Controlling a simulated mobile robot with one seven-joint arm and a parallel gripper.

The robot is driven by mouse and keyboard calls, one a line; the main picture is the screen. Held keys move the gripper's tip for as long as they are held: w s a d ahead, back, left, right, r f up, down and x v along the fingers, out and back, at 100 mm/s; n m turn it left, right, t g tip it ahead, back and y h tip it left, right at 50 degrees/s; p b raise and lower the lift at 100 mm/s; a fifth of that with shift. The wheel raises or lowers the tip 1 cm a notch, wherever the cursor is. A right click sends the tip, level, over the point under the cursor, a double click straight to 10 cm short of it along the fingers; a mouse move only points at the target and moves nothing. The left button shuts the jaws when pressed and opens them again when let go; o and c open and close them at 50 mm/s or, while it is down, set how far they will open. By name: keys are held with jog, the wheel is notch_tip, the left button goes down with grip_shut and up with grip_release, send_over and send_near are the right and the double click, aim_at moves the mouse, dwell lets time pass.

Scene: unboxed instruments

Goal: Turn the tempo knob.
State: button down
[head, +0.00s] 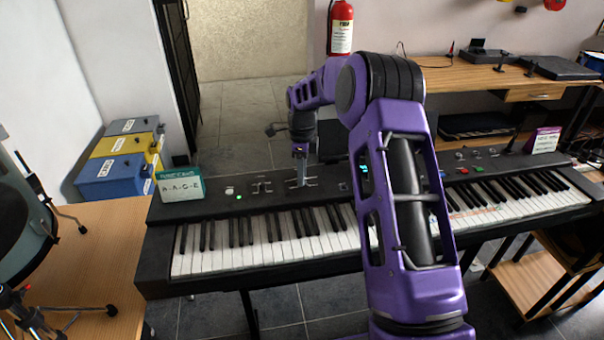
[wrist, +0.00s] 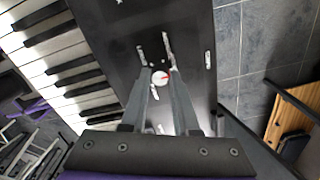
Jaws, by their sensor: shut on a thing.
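The keyboard (head: 215,207) is a long black instrument with white and black keys, and it also shows in the wrist view (wrist: 122,45). The tempo knob appears to be the small white round knob with a red pointer mark (wrist: 160,77) on its top panel. My gripper (head: 301,181) reaches down onto the panel behind the keys. In the wrist view its two grey fingers (wrist: 161,82) close on the knob from both sides. In the head view the fingers hide the knob. No printed label is readable.
Pale slider-like strips (wrist: 167,50) lie close beside the knob. A round pale control (head: 229,190) sits left of my gripper. Tiled floor lies behind the keyboard.

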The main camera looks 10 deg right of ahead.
jog(key=n+p, duration=0.1)
jog(key=n, duration=0.5)
jog(key=shift+r, duration=0.1)
jog(key=n, duration=0.5)
jog(key=shift+p, duration=0.3)
jog(key=shift+n, duration=0.4)
jog(key=c, duration=0.7)
grip_release()
jog(key=shift+o, duration=0.2)
notch_tip(320, 180, up, 17)
jog(key=p, duration=0.1)
jog(key=shift+r, duration=0.15)
jog(key=shift+r, duration=0.1)
